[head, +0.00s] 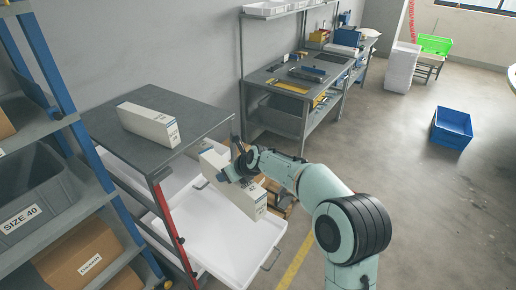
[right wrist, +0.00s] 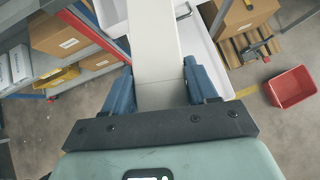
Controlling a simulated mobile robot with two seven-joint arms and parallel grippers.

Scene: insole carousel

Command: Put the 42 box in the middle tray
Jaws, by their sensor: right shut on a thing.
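A long white box (head: 240,190) with a label on its end, which seems to read 42, is in my right gripper (head: 240,168). The gripper is shut on it and holds it tilted over a white tray (head: 262,246) that sticks out from the rack. In the right wrist view the box (right wrist: 154,45) stands between the two blue fingers (right wrist: 160,88). Another white tray (head: 130,178) sits higher in the rack, partly hidden under the grey top. Which tray is the middle one is hard to tell. My left gripper is not in view.
A second white box (head: 148,124) lies on the grey rack top (head: 195,112). A blue-framed shelf with a grey SIZE 40 bin (head: 40,195) and a cardboard box (head: 82,256) stands at left. A workbench (head: 300,85) is behind; a blue crate (head: 452,128) is on open floor.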

